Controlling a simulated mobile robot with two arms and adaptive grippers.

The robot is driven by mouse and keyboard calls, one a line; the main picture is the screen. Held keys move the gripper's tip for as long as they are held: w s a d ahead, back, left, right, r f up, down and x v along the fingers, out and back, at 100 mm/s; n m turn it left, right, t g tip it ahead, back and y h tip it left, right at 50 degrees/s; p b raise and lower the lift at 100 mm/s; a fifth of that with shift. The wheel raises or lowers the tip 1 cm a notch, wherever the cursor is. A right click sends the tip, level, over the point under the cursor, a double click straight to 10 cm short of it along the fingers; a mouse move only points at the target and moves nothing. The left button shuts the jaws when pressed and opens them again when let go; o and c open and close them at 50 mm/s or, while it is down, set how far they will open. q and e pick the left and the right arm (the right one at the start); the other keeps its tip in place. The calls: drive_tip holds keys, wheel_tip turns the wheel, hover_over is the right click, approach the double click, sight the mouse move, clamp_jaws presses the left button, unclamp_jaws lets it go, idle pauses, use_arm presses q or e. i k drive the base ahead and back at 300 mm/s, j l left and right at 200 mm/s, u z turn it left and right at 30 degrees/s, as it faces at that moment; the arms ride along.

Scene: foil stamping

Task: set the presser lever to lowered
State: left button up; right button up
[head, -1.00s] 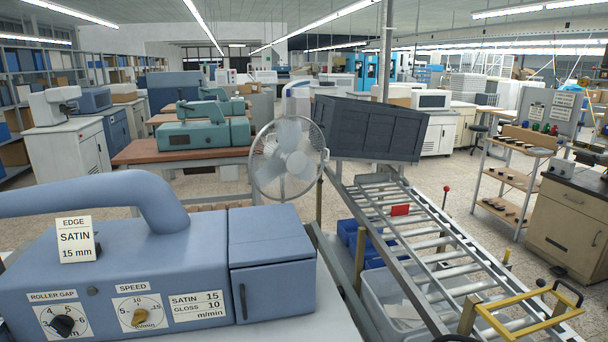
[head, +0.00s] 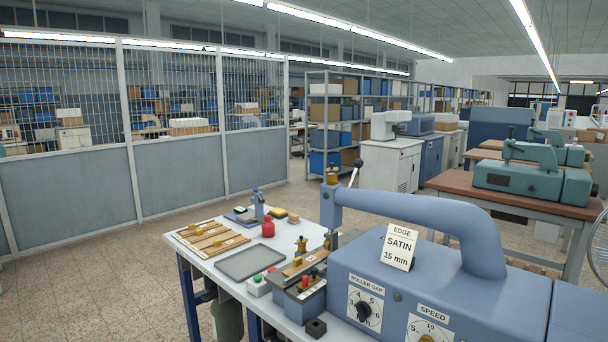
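The blue stamping machine (head: 430,270) stands on a white-topped table in the lower right, with a curved arm (head: 420,208) reaching left to a head over the table. A short lever with a black knob (head: 357,164) sticks up at the top of that head, beside a brass-coloured cap (head: 332,174); I take it for the presser lever. It points upward, leaning slightly right. The machine front carries an "EDGE SATIN 15 mm" card (head: 399,246), a roller gap dial (head: 365,309) and a partly cut-off speed dial (head: 427,331). Neither gripper is in view.
A mesh-topped partition (head: 180,165) stands behind on the left. Floor is open left of the table.

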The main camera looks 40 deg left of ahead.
sight(358, 162)
drive_tip(key=u, duration=1.15)
drive_tip(key=i+j, duration=0.15)
drive_tip(key=i, duration=0.15)
drive_tip(key=i+j, duration=0.1)
drive_tip(key=i, duration=0.25)
